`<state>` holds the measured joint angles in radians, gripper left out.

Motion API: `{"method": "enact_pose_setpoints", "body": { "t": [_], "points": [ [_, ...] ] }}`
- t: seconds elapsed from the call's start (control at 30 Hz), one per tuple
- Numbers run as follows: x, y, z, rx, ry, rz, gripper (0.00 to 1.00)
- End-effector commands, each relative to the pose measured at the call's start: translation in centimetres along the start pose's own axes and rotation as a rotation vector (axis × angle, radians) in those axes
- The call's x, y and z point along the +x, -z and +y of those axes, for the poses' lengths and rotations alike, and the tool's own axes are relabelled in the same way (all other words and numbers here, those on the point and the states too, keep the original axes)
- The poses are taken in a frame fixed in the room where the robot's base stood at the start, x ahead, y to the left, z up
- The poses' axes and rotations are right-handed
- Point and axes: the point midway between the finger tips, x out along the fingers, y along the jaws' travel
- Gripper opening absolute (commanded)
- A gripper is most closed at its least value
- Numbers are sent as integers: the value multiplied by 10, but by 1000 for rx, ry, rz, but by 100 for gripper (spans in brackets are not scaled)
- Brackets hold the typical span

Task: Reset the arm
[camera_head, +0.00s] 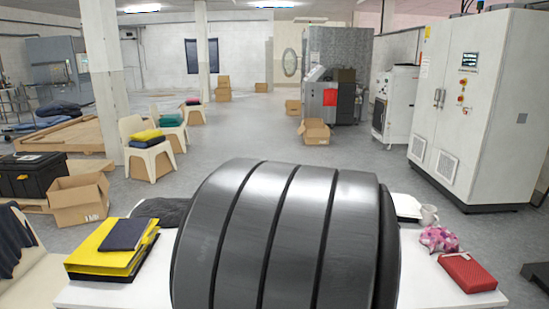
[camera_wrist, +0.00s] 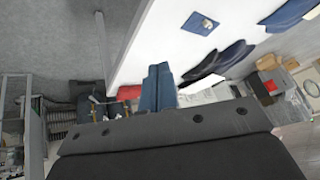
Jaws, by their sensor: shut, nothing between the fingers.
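My gripper (camera_wrist: 160,70) shows in the wrist view as two blue fingers side by side, rising from a black body with bolts. The fingers are together and hold nothing. In the head view a large dark grey banded cylinder, which looks like part of my own arm, fills the lower middle. My gripper does not show in the head view. The white table (camera_head: 425,285) lies under and behind the cylinder, which hides its middle.
On the table's left lie yellow and dark folded items (camera_head: 112,250). A cardboard box (camera_head: 78,200) stands left; white cabinets (camera_head: 475,110) stand right. The middle floor is open.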

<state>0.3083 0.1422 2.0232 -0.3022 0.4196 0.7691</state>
Motion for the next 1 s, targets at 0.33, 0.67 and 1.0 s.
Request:
{"method": "enact_pose_setpoints", "body": {
  "t": [0.33,0.67,1.0],
  "points": [
    [-37,-10,43,2,-54,-33,0],
    [-68,-26,64,-15,-55,-41,0],
    [-96,-44,76,-42,-32,-29,0]
  ]
}}
